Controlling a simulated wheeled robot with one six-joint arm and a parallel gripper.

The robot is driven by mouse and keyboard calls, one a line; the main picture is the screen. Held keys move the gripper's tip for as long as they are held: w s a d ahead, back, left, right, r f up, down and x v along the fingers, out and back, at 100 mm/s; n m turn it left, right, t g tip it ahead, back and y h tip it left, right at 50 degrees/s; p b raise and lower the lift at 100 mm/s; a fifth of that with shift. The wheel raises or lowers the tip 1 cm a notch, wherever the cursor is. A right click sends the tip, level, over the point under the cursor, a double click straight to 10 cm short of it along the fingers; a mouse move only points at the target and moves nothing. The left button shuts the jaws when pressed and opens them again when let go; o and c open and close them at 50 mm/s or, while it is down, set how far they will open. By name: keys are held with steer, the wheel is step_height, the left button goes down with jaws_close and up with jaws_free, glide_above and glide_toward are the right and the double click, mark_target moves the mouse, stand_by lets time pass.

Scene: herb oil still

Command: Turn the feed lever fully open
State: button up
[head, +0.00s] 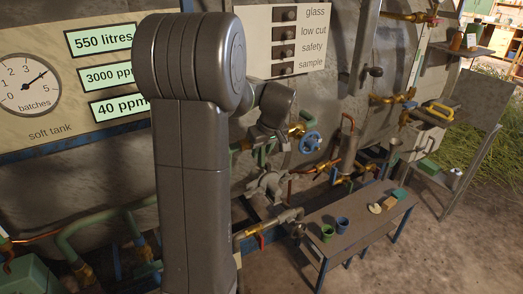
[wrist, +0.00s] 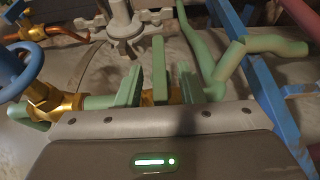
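In the wrist view, two green upright fingers of my gripper (wrist: 172,84) stand apart. In the head view my gripper (head: 262,146) is low by the tank wall, partly hidden by my arm, and the bar cannot be made out.
A blue handwheel (head: 311,142) on a brass valve is close beside my gripper; it also shows in the wrist view (wrist: 22,68). A grey clamp-like fitting (wrist: 125,22) and blue struts (wrist: 262,85) are close by. A bench (head: 345,222) with cups stands below right.

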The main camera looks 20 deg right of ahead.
steer(key=shift+w+f, duration=0.3)
steer(key=shift+f, duration=0.35)
jaws_close()
